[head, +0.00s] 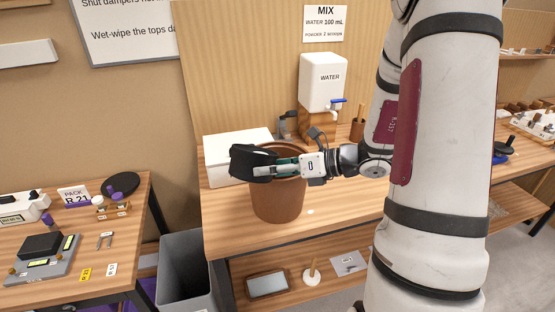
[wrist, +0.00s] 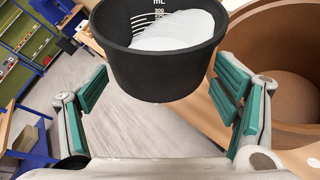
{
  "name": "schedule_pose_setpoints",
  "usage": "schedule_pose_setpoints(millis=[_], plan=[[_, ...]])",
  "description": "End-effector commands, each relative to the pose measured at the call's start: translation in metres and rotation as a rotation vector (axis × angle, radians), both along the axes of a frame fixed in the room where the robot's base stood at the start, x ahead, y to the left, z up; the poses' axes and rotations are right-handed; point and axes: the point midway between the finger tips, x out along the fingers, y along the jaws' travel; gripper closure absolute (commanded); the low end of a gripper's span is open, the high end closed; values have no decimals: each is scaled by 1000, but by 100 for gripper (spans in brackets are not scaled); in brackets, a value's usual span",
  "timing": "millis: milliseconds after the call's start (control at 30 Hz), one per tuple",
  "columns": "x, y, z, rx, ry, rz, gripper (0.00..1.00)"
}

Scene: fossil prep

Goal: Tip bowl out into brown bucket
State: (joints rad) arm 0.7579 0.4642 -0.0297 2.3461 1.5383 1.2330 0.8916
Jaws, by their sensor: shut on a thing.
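My gripper (head: 287,164) is shut on a black bowl (head: 252,164). In the head view the bowl is up at the left rim of the brown bucket (head: 278,200), which stands on the wooden bench. In the wrist view the bowl (wrist: 160,82) sits between the teal finger pads and looks tilted, with measuring marks on its inner wall. White material (wrist: 172,32) lies inside the bowl. The brown bucket (wrist: 262,60) shows to the right in the wrist view, and the part of its inside in view looks empty.
A white water tank (head: 323,82) with a blue tap stands behind on the bench (head: 340,208). A white box (head: 236,143) is behind the bucket. A grey bin (head: 185,270) stands on the floor left of the bench. A side table with equipment is at the far left.

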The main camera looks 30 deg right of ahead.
Motion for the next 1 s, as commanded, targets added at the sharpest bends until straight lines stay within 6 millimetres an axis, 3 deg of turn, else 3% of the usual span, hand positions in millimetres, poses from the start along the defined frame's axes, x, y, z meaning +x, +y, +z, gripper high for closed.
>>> schedule_pose_setpoints(millis=[900,1000], plan=[[0,0,-15,180,109,-1,68],[0,0,-18,225,139,-2,78]])
